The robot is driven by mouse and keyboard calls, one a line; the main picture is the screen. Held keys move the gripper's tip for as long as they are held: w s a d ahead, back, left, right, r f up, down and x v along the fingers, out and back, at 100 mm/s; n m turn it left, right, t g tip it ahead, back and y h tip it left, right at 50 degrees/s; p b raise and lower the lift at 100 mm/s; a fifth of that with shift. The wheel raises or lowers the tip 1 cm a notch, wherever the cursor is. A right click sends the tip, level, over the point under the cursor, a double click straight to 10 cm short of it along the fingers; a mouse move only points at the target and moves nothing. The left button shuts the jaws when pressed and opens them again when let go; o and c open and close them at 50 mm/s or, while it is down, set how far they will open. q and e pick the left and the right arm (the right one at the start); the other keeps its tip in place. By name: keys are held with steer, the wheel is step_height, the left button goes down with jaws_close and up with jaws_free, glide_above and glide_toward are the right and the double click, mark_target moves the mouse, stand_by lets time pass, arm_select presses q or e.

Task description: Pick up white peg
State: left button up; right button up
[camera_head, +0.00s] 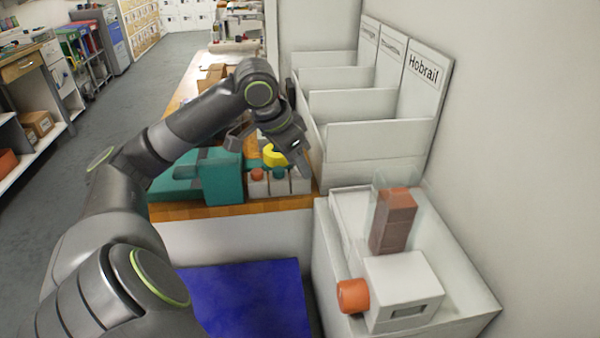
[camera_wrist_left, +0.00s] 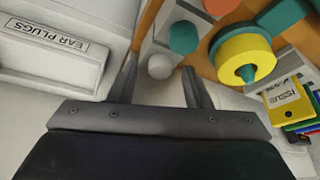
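The white peg (camera_wrist_left: 161,66) shows a round white end in the left wrist view, lying between and just beyond my left fingertips. My left gripper (camera_wrist_left: 159,64) is open, with one finger on each side of that end; I cannot tell if either touches it. The orange peg (camera_head: 257,174) and teal peg (camera_head: 280,174) show there. My right gripper is out of view.
A yellow ring (camera_wrist_left: 245,57) on a teal part is close to the pegs. White bins (camera_head: 375,140) stand to the right, one marked EAR PLUGS (camera_wrist_left: 50,45) in the wrist view. A teal case (camera_head: 215,175) is at the left. Yellow cards (camera_wrist_left: 290,100) lie at the wrist view's right.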

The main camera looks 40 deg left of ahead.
arm_select(q)
jaws_close()
step_height(320, 180, up, 10)
steer(key=p, duration=0.1)
steer(key=shift+p, duration=0.4)
stand_by(0.3)
